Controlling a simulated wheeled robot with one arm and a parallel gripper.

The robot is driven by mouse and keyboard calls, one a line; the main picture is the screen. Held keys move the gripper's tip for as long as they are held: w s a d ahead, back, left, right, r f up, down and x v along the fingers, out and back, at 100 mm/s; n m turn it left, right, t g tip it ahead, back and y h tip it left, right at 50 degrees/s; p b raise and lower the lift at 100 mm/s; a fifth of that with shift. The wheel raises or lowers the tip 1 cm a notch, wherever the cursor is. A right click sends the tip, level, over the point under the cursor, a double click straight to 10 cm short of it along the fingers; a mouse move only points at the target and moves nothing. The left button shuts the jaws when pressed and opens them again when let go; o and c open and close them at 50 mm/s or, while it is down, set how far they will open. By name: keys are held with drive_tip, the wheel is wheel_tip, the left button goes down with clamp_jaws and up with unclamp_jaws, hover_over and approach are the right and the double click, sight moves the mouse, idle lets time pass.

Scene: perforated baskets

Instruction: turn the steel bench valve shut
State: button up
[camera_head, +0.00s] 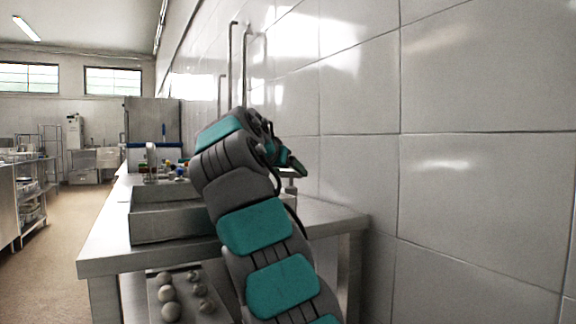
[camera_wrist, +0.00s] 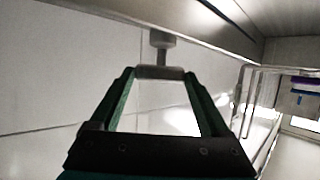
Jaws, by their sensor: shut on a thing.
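The steel bench valve (camera_wrist: 162,41) shows in the wrist view as a short grey stem with a crosswise bar handle at its end. The stem runs from the handle up to a grey surface at the top of the picture. My gripper (camera_wrist: 160,73) has its two green fingers at the two ends of the bar, closed on it. In the head view my gripper (camera_head: 296,164) is beyond my bent arm, close to the tiled wall. My arm hides part of that spot, and how far the valve is turned cannot be told.
A steel bench (camera_head: 110,250) with a sink basin (camera_head: 165,228) stands along the wall. Several round objects lie on a lower shelf. Small coloured items (camera_head: 178,168) stand farther back. The tiled wall (camera_head: 470,170) is close on the right. Open floor (camera_head: 55,250) lies left.

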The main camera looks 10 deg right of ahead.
drive_tip(key=m+p, duration=0.1)
drive_tip(key=p, duration=0.1)
drive_tip(key=r+g+h+p, duration=0.1)
drive_tip(key=shift+w+a+m+h+p, duration=0.2)
drive_tip(key=shift+m+h+p, duration=0.1)
drive_tip(key=shift+m+p, duration=0.1)
drive_tip(key=m+g+p, duration=0.1)
drive_tip(key=p, duration=0.1)
drive_tip(key=m+g+h+p, duration=0.1)
drive_tip(key=p, duration=0.2)
drive_tip(key=shift+w+a+f+h, duration=0.1)
drive_tip(key=shift+a+f+h, duration=0.05)
drive_tip(key=shift+h, duration=0.15)
drive_tip(key=shift+f+m+g+p, duration=0.1)
drive_tip(key=shift+m+g+p, duration=0.2)
drive_tip(key=shift+p, duration=0.45)
drive_tip(key=shift+f+h+p, duration=0.25)
drive_tip(key=shift+h+p, duration=0.05)
drive_tip(key=shift+p, duration=0.05)
drive_tip(key=o, duration=1.2)
drive_tip(key=shift+a, duration=0.1)
drive_tip(key=shift+p+v, duration=0.65)
drive_tip(key=shift+v, duration=3.2)
